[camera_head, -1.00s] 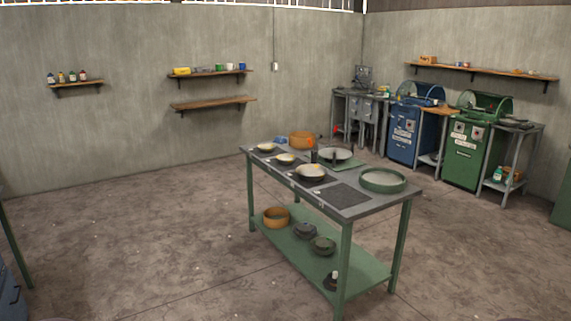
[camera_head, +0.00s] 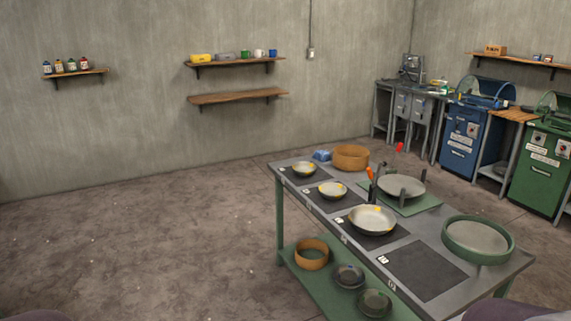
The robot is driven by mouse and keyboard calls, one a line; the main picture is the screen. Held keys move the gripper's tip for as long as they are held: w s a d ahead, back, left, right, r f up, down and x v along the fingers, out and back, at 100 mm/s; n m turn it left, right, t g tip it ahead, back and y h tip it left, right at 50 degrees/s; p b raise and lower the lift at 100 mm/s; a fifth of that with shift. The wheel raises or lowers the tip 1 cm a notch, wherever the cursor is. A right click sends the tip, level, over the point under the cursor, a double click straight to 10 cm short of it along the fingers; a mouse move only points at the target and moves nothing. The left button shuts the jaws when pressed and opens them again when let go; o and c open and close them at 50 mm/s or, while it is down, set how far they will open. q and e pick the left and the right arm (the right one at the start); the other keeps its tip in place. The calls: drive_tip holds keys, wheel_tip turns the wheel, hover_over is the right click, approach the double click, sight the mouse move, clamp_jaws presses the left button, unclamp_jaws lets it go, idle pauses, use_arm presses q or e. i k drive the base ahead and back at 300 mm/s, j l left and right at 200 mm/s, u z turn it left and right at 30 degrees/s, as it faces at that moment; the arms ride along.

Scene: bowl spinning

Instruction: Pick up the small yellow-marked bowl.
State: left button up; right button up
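Three pale metal bowls stand in a row on dark mats on the workbench (camera_head: 430,232). The smallest, farthest bowl (camera_head: 304,170) has a yellow mark on its rim. The middle-sized bowl (camera_head: 330,192) also shows a yellow mark. The largest, nearest bowl (camera_head: 370,222) has a yellow mark too. Neither of my grippers is in view; only rounded grey-purple parts show at the bottom left and bottom right edges.
A round wooden container (camera_head: 350,158), a pan-like dish (camera_head: 402,188) on a stand and a green-rimmed tray (camera_head: 478,240) share the benchtop. The nearest mat (camera_head: 424,270) is empty. Floor left of the bench is clear.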

sight(330, 191)
drive_tip(key=i+u, duration=0.1)
drive_tip(key=i, duration=1.65)
drive_tip(key=i+z, duration=0.35)
drive_tip(key=z, duration=0.15)
drive_tip(key=i+j+z, duration=0.2)
drive_tip(key=i+z, duration=0.25)
drive_tip(key=i+j+z, duration=0.2)
drive_tip(key=z, duration=0.3)
drive_tip(key=i+j+z, duration=0.15)
drive_tip(key=z, duration=0.2)
drive_tip(key=i+j+z, duration=0.15)
drive_tip(key=z, duration=0.2)
